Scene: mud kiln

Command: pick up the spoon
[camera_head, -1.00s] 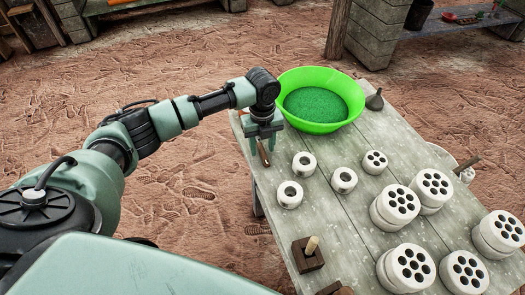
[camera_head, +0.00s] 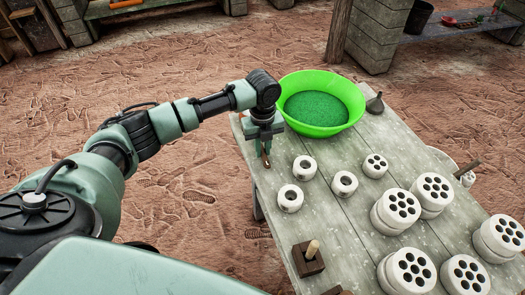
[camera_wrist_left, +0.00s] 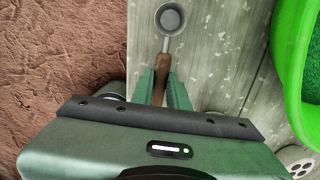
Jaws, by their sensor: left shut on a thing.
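The spoon (camera_wrist_left: 170,19) shows in the left wrist view with a round grey metal bowl and a brown wooden handle. It lies along the left edge of the table. In the head view only a brown bit of its handle (camera_head: 266,162) shows below my fingers; the rest is hidden by my gripper. My left gripper (camera_head: 264,146) points down at the table edge. In the wrist view its fingers (camera_wrist_left: 165,85) are shut on the spoon's handle. I cannot tell whether the spoon touches the tabletop. My right gripper is not in view.
A green basin (camera_head: 319,103) with green grains stands right behind my left gripper on the table (camera_head: 335,210). Several white cylinders, some with holes, stand to the right. A wooden block with a peg (camera_head: 308,257) is at the near edge. A dark funnel-like thing (camera_head: 375,103) is beyond the basin.

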